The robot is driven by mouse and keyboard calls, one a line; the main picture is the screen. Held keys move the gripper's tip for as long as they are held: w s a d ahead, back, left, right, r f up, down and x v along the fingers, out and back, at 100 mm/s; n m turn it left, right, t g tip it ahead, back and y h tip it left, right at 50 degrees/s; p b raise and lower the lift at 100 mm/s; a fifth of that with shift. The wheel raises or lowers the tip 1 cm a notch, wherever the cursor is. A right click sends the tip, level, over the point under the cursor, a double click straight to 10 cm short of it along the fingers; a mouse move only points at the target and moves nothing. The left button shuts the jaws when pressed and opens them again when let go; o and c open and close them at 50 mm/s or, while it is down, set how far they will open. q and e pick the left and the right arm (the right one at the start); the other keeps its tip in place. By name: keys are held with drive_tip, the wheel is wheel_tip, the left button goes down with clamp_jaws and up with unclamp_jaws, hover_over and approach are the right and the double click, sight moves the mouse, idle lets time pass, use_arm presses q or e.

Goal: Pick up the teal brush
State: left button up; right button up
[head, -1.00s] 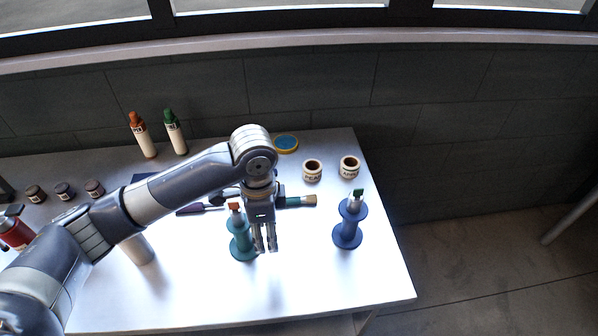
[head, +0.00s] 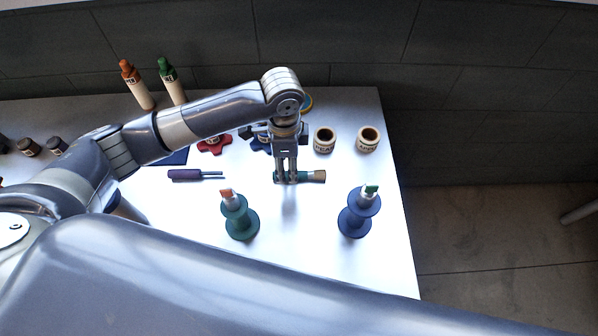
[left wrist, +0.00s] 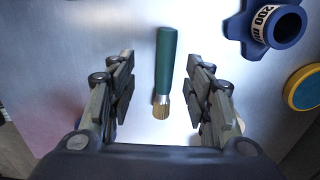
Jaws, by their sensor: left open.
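The teal brush lies flat on the table. In the left wrist view the brush (left wrist: 166,65) has its teal handle pointing away and its tan bristles toward my wrist, between the two finger sets. In the head view the brush (head: 311,177) lies crosswise with bristles to the right, its middle partly hidden by my fingers. My left gripper (head: 286,179) points down over the brush; in the left wrist view the gripper (left wrist: 162,100) is open, with a finger on each side of the brush and gaps between. My right gripper does not show.
A green spool stand (head: 241,220) and a blue spool stand (head: 355,216) stand nearer the front. Two cream jars (head: 368,140) are at the back right. A purple-handled tool (head: 186,175) lies left of the brush. A blue lobed piece (left wrist: 268,25) lies close to the brush.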

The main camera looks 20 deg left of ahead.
sight(301, 175)
use_arm(q)
drive_tip(key=f, duration=0.1)
drive_tip(key=f+p, duration=0.1)
drive_tip(key=w+f, duration=0.1)
drive_tip(key=f, duration=0.1)
drive_tip(key=shift+d, duration=0.3)
drive_tip(key=shift+f, duration=0.55)
drive_tip(key=c, duration=0.4)
clamp_jaws()
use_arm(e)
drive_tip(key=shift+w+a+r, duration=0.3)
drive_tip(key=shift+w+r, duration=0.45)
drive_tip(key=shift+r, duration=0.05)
